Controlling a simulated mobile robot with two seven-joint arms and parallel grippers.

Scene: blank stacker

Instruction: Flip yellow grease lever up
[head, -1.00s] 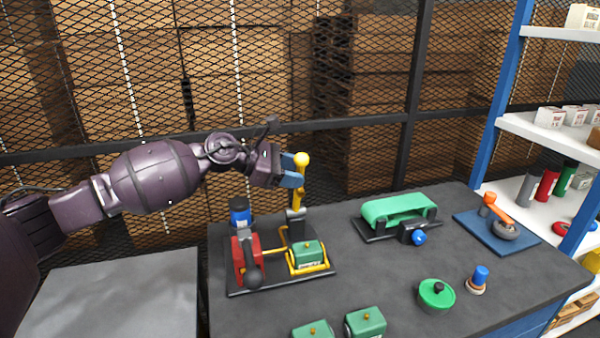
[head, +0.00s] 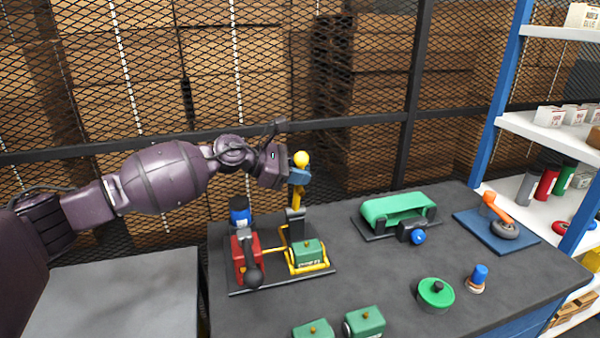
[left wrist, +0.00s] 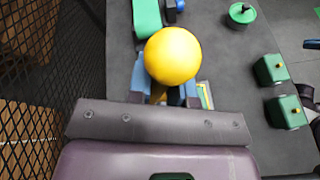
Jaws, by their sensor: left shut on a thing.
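The yellow grease lever (head: 297,200) stands upright on its grey bracket at the back of the black machine plate, with a round yellow knob (head: 301,158) on top. My left gripper (head: 299,177) is shut on the lever just below the knob. In the left wrist view the yellow knob (left wrist: 173,56) fills the middle, and the blue fingers (left wrist: 141,84) show on both sides beneath it. The knob hides most of the lever there.
A green belt unit (head: 398,209) stands to the right. Green blocks (head: 365,322) lie in front. Mesh fencing (head: 250,80) is behind.

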